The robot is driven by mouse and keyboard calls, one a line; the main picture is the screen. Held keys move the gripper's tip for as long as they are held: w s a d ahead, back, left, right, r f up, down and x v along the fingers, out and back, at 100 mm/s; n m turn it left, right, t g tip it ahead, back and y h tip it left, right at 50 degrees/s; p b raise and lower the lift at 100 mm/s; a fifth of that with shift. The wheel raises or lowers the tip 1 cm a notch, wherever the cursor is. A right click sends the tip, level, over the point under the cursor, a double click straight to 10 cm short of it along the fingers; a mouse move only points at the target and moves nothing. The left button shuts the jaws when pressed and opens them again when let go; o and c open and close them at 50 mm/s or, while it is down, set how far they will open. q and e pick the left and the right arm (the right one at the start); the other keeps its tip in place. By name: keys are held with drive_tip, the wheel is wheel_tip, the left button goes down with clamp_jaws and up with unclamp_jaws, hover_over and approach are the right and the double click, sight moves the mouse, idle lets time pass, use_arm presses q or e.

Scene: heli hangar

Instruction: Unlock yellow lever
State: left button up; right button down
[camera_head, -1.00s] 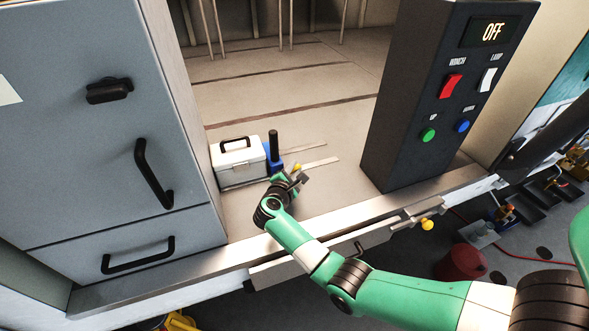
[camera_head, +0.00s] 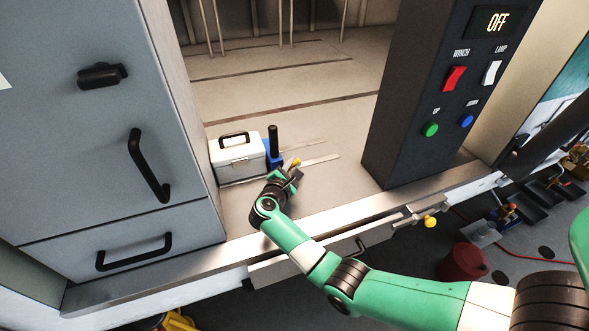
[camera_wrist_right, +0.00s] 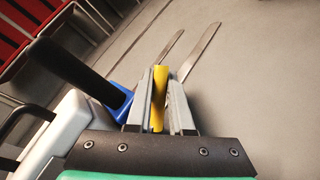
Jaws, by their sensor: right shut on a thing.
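The yellow lever (camera_wrist_right: 160,95) shows in the right wrist view as an upright yellow handle between the two grey fingers of my right gripper (camera_wrist_right: 163,82). The fingers are shut on it. In the head view, my right gripper (camera_head: 291,172) is low over the bay floor, right of the blue block (camera_head: 273,157). Only a small yellow piece of the lever (camera_head: 294,162) shows there; the gripper hides the rest. A second yellow knob (camera_head: 430,221) sits on a metal latch at the sill's front, apart from the gripper. My left gripper is not in view.
A white case (camera_head: 238,160) and a black upright handle (camera_head: 273,141) on the blue block stand close left of the gripper. The grey cabinet (camera_head: 95,150) is farther left. The control box (camera_head: 425,120) reads OFF at right. The floor behind is clear.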

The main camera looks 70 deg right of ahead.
drive_tip(key=n+h+b, duration=0.1)
drive_tip(key=b, duration=0.1)
drive_tip(key=a+n+h+b, duration=0.1)
drive_tip(key=b, duration=0.1)
drive_tip(key=shift+w+r, duration=0.15)
drive_tip(key=shift+w, duration=0.25)
drive_tip(key=shift+w+r+n+h+b, duration=0.1)
drive_tip(key=shift+r+n+h+b, duration=0.2)
drive_tip(key=shift+r+n+b, duration=0.2)
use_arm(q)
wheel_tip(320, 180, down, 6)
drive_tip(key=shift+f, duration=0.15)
use_arm(e)
drive_tip(key=c, duration=0.8)
unclamp_jaws()
drive_tip(key=shift+a, duration=0.1)
use_arm(q)
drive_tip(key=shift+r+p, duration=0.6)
drive_tip(key=shift+p, duration=0.15)
use_arm(e)
drive_tip(key=a, duration=0.7)
drive_tip(key=s+a, duration=0.1)
drive_tip(key=a, duration=0.3)
drive_tip(key=shift+a+f, duration=0.2)
